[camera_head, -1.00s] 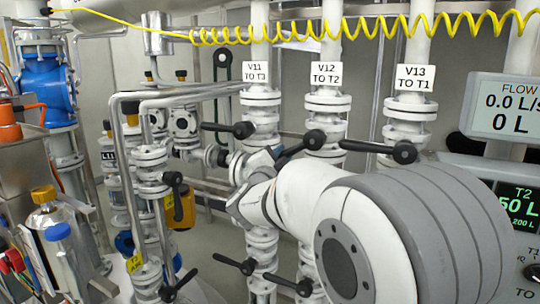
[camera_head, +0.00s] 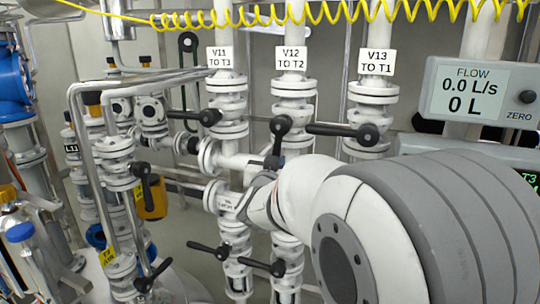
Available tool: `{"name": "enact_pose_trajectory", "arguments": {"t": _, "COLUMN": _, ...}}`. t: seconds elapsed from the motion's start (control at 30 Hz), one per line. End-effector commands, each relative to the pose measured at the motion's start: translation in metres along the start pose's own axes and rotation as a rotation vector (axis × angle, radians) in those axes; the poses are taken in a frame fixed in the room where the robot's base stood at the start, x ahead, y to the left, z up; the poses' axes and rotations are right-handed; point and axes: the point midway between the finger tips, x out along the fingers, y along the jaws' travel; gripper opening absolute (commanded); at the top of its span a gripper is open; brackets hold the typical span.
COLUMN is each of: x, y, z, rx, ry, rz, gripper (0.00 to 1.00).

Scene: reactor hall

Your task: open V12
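The V12 label (camera_head: 291,58), reading "V12 TO T2", hangs on the middle white pipe. Below it is the V12 valve (camera_head: 293,88) with white flanges. Its black handle (camera_head: 280,125) has a round end in front of the pipe, and a dark part runs down from it toward my wrist. My white and grey arm fills the lower right, its wrist end just below the V12 handle. My gripper (camera_head: 271,163) is mostly hidden by the wrist; only a small dark part shows there. I cannot tell whether it touches the handle or what its fingers do.
V11's black lever (camera_head: 190,116) stands left and V13's lever (camera_head: 340,130) right, both close to V12's and pointing left. More black levers (camera_head: 235,260) sit lower down. The flow display (camera_head: 473,92) reads 0.0 L/s and 0 L. A yellow coiled hose (camera_head: 300,14) crosses the top.

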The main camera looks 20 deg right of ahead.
Motion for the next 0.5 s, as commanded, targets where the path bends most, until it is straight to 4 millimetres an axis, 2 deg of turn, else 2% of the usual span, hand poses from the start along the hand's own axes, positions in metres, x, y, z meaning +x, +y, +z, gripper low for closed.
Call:
{"name": "enact_pose_trajectory", "arguments": {"t": 0.2, "x": -0.002, "y": 0.011, "z": 0.002, "rx": -0.091, "ry": -0.025, "rz": 0.003, "gripper": 0.00}}
{"name": "enact_pose_trajectory", "arguments": {"t": 0.5, "x": -0.003, "y": 0.015, "z": 0.002, "rx": -0.134, "ry": -0.033, "rz": 0.003, "gripper": 0.00}}
